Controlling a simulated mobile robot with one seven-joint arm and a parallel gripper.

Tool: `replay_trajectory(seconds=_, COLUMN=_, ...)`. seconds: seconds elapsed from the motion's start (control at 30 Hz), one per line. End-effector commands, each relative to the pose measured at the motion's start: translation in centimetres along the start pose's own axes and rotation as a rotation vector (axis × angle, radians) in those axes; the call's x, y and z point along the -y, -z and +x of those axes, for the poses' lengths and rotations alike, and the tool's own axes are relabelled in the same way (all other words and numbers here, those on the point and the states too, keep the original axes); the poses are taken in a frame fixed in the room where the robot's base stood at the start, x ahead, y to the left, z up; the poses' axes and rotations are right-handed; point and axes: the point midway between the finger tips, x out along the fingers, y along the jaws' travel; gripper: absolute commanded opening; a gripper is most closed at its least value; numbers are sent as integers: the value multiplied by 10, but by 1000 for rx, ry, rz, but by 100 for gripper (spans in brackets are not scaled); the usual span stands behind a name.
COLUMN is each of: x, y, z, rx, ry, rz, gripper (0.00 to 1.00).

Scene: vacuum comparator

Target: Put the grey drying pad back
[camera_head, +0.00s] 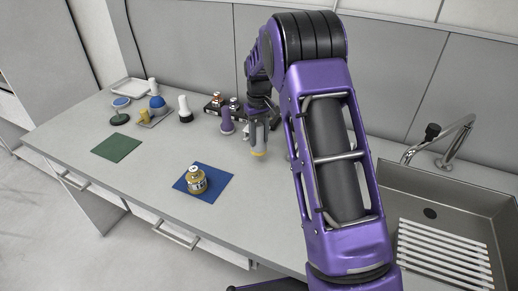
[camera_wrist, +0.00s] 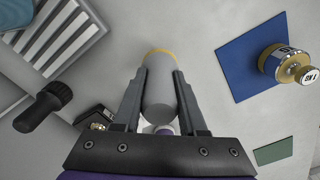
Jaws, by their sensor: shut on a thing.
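My gripper (camera_wrist: 160,75) is shut on a grey, rounded cylinder with a yellow rim at its far end, which I take for the grey drying pad (camera_wrist: 158,95). In the head view my gripper (camera_head: 257,143) points down over the counter, and the pad's yellow end (camera_head: 258,154) shows at its bottom. I cannot tell for sure whether it touches the counter. A purple upright piece (camera_head: 226,122) stands just left of my gripper, and a white one (camera_head: 184,108) stands further left.
A brass weight (camera_head: 195,180) sits on a blue mat (camera_head: 214,190). A green mat (camera_head: 116,147) is bare. A black holder (camera_head: 213,106) carries small bottles at the back. A blue ball-topped item (camera_head: 157,104) is further left. The sink (camera_head: 480,195) and tap (camera_head: 440,142) are at right.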

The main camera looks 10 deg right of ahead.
Motion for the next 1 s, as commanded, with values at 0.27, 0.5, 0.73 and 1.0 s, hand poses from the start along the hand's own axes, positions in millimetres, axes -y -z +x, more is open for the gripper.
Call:
replay_trajectory(seconds=0.27, x=0, y=0, z=42, rx=1, ry=0, rz=0, gripper=0)
replay_trajectory(seconds=0.5, x=0, y=0, z=43, rx=0, ry=0, rz=0, gripper=0)
replay_trajectory(seconds=0.73, x=0, y=0, z=46, rx=0, ry=0, rz=0, gripper=55)
replay_trajectory(seconds=1.0, x=0, y=0, z=46, rx=0, ry=0, rz=0, gripper=71)
